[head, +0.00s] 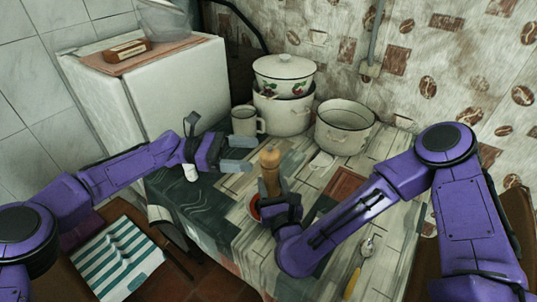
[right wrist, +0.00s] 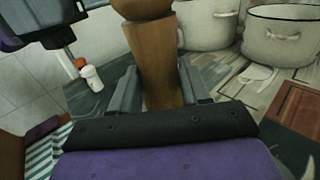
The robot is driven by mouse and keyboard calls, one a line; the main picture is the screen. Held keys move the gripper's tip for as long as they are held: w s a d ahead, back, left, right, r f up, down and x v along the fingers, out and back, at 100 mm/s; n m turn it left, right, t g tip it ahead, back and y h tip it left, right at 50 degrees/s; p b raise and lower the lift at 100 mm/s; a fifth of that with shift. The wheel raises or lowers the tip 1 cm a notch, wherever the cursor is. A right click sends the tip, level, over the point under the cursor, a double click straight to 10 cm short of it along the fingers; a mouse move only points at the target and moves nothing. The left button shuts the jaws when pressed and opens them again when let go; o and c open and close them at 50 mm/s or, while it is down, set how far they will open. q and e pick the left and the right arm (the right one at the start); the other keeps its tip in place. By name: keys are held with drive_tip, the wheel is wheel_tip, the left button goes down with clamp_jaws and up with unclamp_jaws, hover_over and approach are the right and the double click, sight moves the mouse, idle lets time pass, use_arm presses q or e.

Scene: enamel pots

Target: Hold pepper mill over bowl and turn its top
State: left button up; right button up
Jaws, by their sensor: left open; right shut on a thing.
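The wooden pepper mill (head: 270,168) stands roughly upright in my right gripper (head: 274,190), above the table. In the right wrist view the fingers of my right gripper (right wrist: 158,88) close on both sides of the mill's body (right wrist: 158,62); its top is cut off by the frame edge. A small red bowl (head: 254,208) shows partly beside and below the right gripper, which hides much of it. My left gripper (head: 240,154) is open and empty, just left of the mill's upper part, its fingers pointing toward it and apart from it.
A white mug (head: 245,122), a lidded enamel pot (head: 285,78) on another pot, and an open pot (head: 344,127) stand behind. A small white shaker (head: 191,173) is under my left arm. A yellow-handled spoon (head: 354,277) lies at the front right. A chair (head: 118,255) stands at left.

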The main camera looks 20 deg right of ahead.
use_arm(q)
drive_tip(key=v, duration=0.3)
drive_tip(key=shift+w+a, duration=0.15)
drive_tip(key=shift+a, duration=0.2)
drive_tip(key=shift+f, duration=0.1)
drive_tip(key=n+t+h, duration=0.1)
drive_tip(key=n+t, duration=0.6)
drive_tip(key=t, duration=0.4)
approach(277, 152)
drive_tip(key=x, duration=0.7)
drive_tip(key=w+f+x, duration=0.1)
drive_tip(key=x, duration=0.2)
drive_tip(key=shift+d, duration=0.2)
